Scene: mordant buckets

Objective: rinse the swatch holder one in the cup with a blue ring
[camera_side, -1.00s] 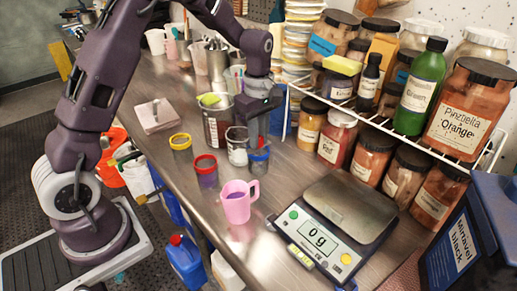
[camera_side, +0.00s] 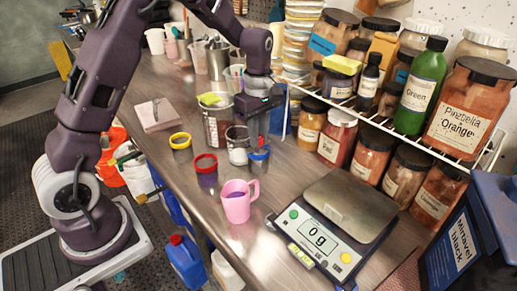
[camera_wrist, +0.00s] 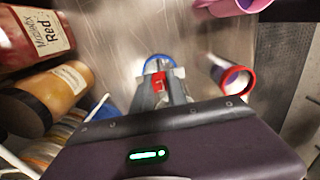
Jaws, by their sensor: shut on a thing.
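The cup with a blue ring (camera_side: 259,161) stands upright on the steel bench, directly under my gripper (camera_side: 257,138). Its blue rim (camera_wrist: 158,60) shows beyond the fingers in the wrist view. My gripper is shut on a slim swatch holder with a red part (camera_wrist: 159,83). The holder points down at the cup's mouth. Its lower end is hidden, so I cannot tell how deep it sits in the cup.
A cup with a red ring (camera_side: 206,172) and a cup with a yellow ring (camera_side: 181,147) stand to the left. A pink mug (camera_side: 238,207) stands in front. A dark-rimmed cup (camera_side: 237,155) is close beside. The scale (camera_side: 345,215) and jar rack (camera_side: 400,140) are to the right.

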